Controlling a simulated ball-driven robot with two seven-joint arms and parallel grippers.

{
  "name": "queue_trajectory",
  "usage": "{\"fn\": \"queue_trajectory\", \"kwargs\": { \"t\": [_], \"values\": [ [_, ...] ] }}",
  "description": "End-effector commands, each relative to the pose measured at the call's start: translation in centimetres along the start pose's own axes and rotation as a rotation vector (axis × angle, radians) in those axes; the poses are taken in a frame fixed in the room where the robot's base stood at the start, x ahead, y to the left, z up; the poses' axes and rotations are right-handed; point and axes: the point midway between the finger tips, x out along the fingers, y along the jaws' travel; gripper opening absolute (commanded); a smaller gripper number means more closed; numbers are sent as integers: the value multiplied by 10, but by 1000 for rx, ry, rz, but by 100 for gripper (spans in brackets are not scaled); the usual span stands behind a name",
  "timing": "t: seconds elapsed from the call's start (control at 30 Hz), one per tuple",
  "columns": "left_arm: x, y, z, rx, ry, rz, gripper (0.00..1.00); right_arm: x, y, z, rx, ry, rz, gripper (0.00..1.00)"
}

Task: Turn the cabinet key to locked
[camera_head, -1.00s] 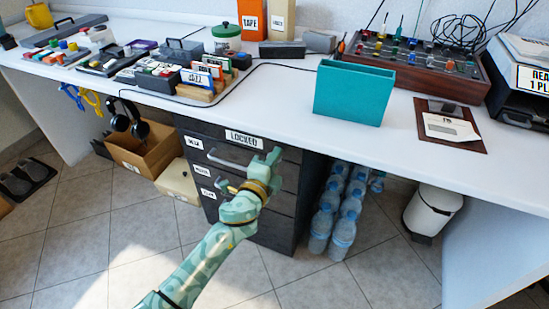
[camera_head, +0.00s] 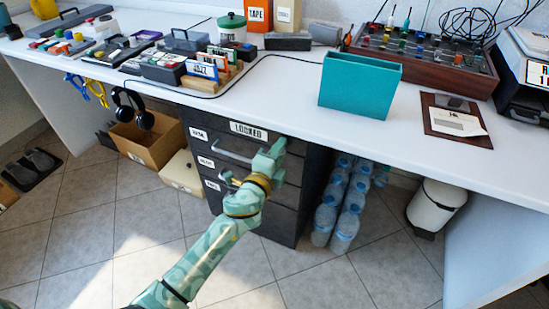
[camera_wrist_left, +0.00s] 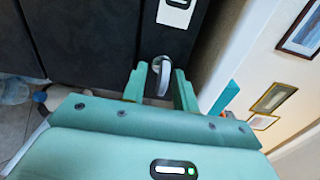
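The dark drawer cabinet (camera_head: 302,205) stands under the white desk, with a "LOCKED" label (camera_head: 249,131) on its top drawer. My left gripper (camera_head: 272,150) is at the cabinet front, just right of that label, and hides what is behind it. In the left wrist view, a small silver rounded piece, likely the key (camera_wrist_left: 161,76), lies between the two fingertips (camera_wrist_left: 160,88). I cannot tell whether the fingers press on it. A white label (camera_wrist_left: 175,11) shows above it there. The key's turned position is unclear. My right gripper is not in view.
The desk edge overhangs the gripper. A teal box (camera_head: 358,87) stands on the desk. Floor in front is clear.

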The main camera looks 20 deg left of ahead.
Motion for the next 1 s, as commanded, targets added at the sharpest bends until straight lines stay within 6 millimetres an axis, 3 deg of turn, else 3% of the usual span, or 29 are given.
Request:
{"fn": "queue_trajectory", "kwargs": {
  "t": [0.17,0.4,0.6,0.8,1.0],
  "values": [
    [-24,-2,0,0,-1,0,29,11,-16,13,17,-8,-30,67],
    [-89,-1,0,-1,-1,2,29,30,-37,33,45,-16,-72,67],
    [-136,2,0,-2,-1,5,29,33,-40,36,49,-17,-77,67],
    [-159,2,-1,-1,0,3,29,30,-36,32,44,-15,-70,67],
    [-162,1,0,0,1,1,29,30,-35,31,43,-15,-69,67]
  ]
}}
